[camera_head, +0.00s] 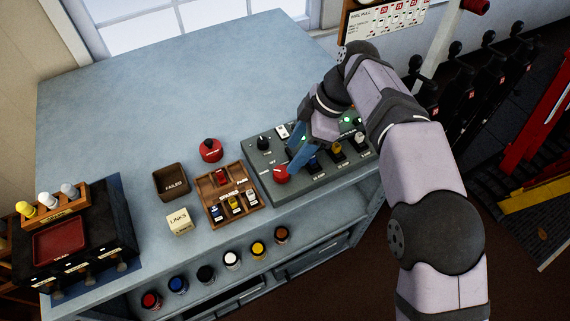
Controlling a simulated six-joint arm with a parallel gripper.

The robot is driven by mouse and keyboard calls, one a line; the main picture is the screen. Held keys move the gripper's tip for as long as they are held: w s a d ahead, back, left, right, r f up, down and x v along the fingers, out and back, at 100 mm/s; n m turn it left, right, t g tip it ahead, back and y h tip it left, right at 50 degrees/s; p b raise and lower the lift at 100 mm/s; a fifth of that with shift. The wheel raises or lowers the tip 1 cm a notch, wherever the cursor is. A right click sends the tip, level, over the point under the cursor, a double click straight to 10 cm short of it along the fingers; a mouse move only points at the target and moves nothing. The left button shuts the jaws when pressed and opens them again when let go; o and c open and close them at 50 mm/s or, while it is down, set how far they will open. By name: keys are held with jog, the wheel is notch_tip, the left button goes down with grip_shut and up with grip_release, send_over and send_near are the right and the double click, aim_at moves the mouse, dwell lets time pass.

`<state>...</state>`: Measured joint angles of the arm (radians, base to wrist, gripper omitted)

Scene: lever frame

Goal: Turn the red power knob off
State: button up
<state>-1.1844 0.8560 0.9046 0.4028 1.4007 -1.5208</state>
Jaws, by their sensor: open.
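The red power knob (282,174) sits at the front left of the grey control panel (318,187), with a small "OFF" label just above it. My gripper (294,160) reaches down from the upper right, its blue fingers close above and beside the red knob. The gripper is open. Whether a finger touches the knob cannot be told from this view. The knob's exact pointer angle is too small to read. The gripper and arm hide the middle and back right of the panel.
A black knob (263,143) and a white switch (283,131) are at the panel's back left. Several coloured levers stand right of the red knob. Left are a wooden spares tray (206,212), a red round item (210,151) and a "FAILED" box (171,183). The tabletop behind is clear.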

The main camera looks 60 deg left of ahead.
aim_at(282, 171)
jog(key=shift+p+x, duration=1.3)
jog(key=shift+x, duration=2.25)
jog(key=shift+c, duration=0.7)
jog(key=c, duration=0.9)
